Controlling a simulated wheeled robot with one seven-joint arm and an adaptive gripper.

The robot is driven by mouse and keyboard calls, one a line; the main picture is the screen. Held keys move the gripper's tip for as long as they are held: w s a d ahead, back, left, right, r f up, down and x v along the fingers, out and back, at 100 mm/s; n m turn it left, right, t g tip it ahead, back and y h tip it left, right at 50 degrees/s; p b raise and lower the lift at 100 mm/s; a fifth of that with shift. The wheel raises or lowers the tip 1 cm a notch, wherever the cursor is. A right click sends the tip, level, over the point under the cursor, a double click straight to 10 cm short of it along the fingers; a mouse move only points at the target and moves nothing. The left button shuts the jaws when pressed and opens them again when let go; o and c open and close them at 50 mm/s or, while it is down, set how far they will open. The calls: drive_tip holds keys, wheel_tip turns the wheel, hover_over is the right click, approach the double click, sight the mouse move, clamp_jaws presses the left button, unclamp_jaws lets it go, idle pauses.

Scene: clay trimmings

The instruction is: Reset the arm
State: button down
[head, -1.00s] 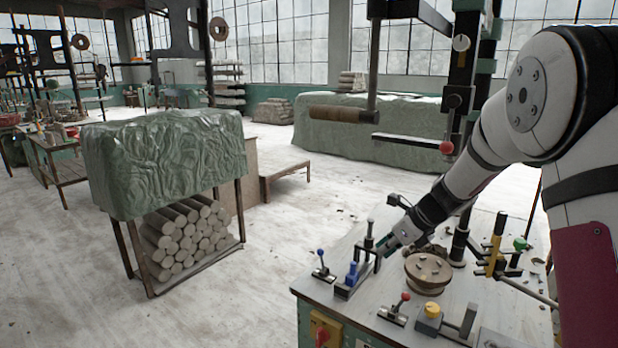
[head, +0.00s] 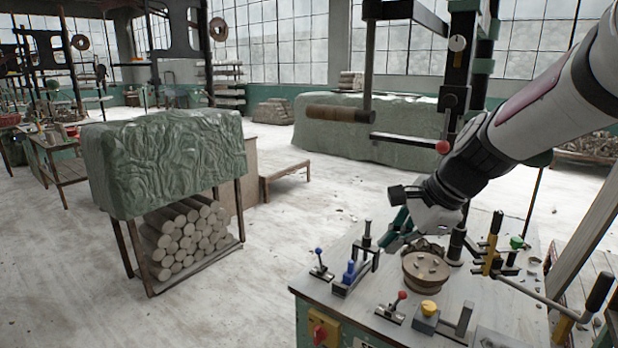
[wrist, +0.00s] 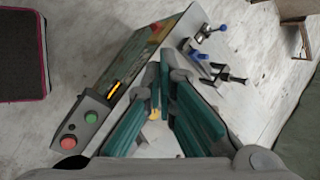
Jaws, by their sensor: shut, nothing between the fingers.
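My gripper (head: 389,241) is above the back of the machine table, its teal fingers pointing down and left. It is shut and empty. In the wrist view its teal fingers (wrist: 165,75) come together near the middle. The round brown wheel plate (head: 427,266) with pale lumps on it is below and right of the gripper. A brown clump (head: 428,246), seemingly clay trimmings, shows behind the plate, partly hidden by my gripper and the plate.
The table (head: 360,318) carries a blue clamp (head: 350,273), a red-knobbed lever (head: 400,297) and a yellow-knobbed block (head: 428,310). A dark post (head: 458,245) stands close to my wrist. A wrapped clay block (head: 165,160) stands left. Floor between is clear.

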drive_tip(key=s+d+r+n+h, duration=0.1)
drive_tip(key=s+d+n+h, duration=0.1)
drive_tip(key=s+n, duration=0.6)
drive_tip(key=s+d+r+n+h, duration=0.1)
drive_tip(key=s+n, duration=0.7)
drive_tip(key=s, duration=0.9)
drive_tip(key=shift+s+d+h, duration=0.25)
drive_tip(key=shift+d+h, duration=0.1)
drive_tip(key=shift+h, duration=0.25)
